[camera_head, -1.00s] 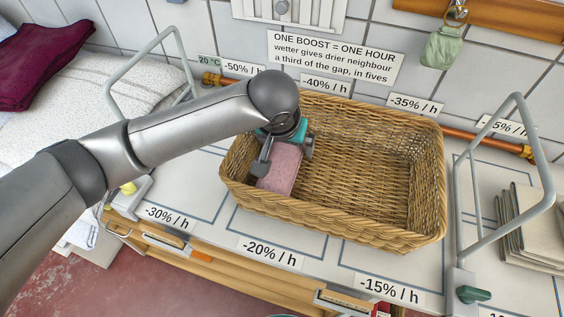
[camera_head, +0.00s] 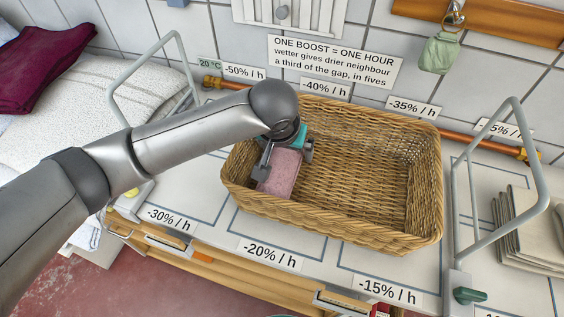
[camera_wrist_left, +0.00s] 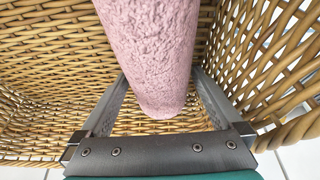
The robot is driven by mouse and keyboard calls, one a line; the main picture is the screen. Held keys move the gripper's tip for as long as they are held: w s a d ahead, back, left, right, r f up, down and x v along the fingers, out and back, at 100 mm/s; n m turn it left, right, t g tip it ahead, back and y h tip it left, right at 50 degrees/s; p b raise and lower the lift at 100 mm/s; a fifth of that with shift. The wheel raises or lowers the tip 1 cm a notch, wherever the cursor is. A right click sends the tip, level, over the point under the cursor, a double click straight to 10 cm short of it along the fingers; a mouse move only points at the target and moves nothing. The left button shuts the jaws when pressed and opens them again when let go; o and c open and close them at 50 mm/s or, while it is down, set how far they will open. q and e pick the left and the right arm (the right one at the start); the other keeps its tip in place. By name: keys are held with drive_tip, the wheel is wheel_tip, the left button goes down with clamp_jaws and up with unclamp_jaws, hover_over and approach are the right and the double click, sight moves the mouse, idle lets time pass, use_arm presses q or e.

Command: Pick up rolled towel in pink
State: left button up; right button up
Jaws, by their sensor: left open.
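The pink rolled towel (camera_head: 281,172) lies at the left end of the wicker basket (camera_head: 340,222). My left gripper (camera_head: 283,170) is down inside the basket at the towel, with its fingers open on either side of it. In the left wrist view the pink towel (camera_wrist_left: 155,60) runs between the two fingers (camera_wrist_left: 158,108), and I see gaps beside it near the palm. The fingertips are partly hidden by the towel. My right gripper is not in view.
The rest of the basket is empty. Metal rails stand at left (camera_head: 150,85) and right (camera_head: 500,190). Folded beige cloths (camera_head: 520,225) lie at right. White towelling (camera_head: 90,100) and a maroon cloth (camera_head: 40,62) lie at left. A tiled wall is behind.

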use_arm(q)
drive_tip(key=c, duration=1.4)
